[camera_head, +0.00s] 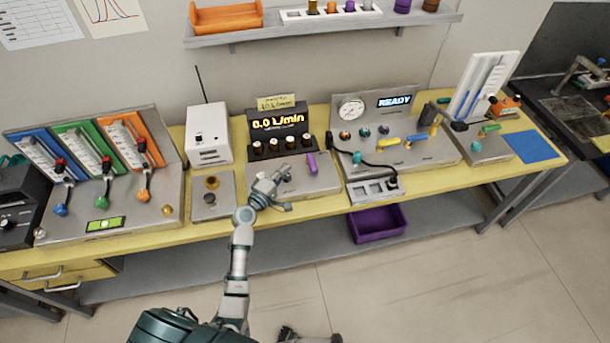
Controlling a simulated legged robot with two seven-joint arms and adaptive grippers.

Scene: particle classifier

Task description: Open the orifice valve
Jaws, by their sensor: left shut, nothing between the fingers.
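The flow panel, with a lit display (278,120) reading 0.0 L/min, stands at the middle of the bench. Its grey base carries a purple lever (312,163), standing roughly upright. No label for the orifice valve is readable, so I cannot tell for certain whether this lever is it. My left gripper (279,180) is over the front left part of that base, left of and nearer than the purple lever, and apart from it. It looks shut and empty, and hides part of the base. My right gripper is not identifiable in view.
A white box with an antenna (208,134) and the blue, green and orange lever panels (84,150) stand left. The READY panel (394,101), with a gauge and black cable, stands right. A purple bin (377,224) is on the lower shelf.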

